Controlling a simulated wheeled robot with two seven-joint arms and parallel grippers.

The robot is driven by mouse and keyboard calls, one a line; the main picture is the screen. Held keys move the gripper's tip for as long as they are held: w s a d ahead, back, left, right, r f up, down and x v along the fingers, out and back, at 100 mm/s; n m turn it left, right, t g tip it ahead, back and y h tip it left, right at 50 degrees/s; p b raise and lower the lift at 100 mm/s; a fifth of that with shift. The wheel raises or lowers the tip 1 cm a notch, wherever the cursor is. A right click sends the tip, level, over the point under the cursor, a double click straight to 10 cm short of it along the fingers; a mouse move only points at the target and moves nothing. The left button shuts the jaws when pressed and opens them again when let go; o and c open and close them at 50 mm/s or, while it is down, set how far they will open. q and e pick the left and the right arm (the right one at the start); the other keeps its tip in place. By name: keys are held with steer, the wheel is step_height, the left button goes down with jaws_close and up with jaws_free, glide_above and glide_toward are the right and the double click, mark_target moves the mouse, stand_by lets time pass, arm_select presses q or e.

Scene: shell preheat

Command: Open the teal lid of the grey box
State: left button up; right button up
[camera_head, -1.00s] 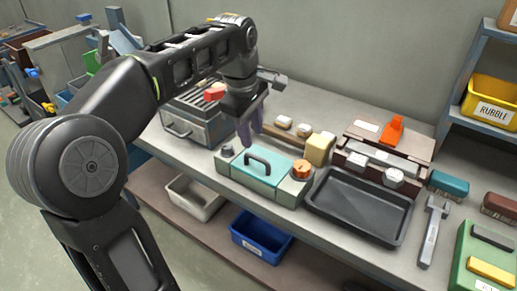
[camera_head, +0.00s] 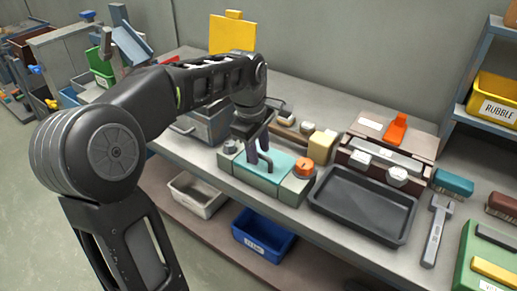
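The grey box (camera_head: 290,194) stands on the workbench near its front edge, with an orange round knob (camera_head: 304,167) on its right part. Its teal lid (camera_head: 250,176) lies flat and closed on top. The lid's dark handle is mostly hidden by my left gripper (camera_head: 262,163). That gripper points down at the lid, with its dark fingers at the handle. I cannot tell whether they are closed on the handle or only beside it. My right gripper is not in view.
A black tray (camera_head: 362,208) lies right of the box, with a hammer-like tool (camera_head: 435,232) beyond it. A yellow block (camera_head: 323,144) stands behind the box. A grey metal case (camera_head: 207,126) is behind left, partly hidden by my arm. A blue bin (camera_head: 262,236) sits below.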

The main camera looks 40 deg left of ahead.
arm_select(q)
steer(key=shift+c, duration=0.2)
jaws_close()
stand_by(1.1)
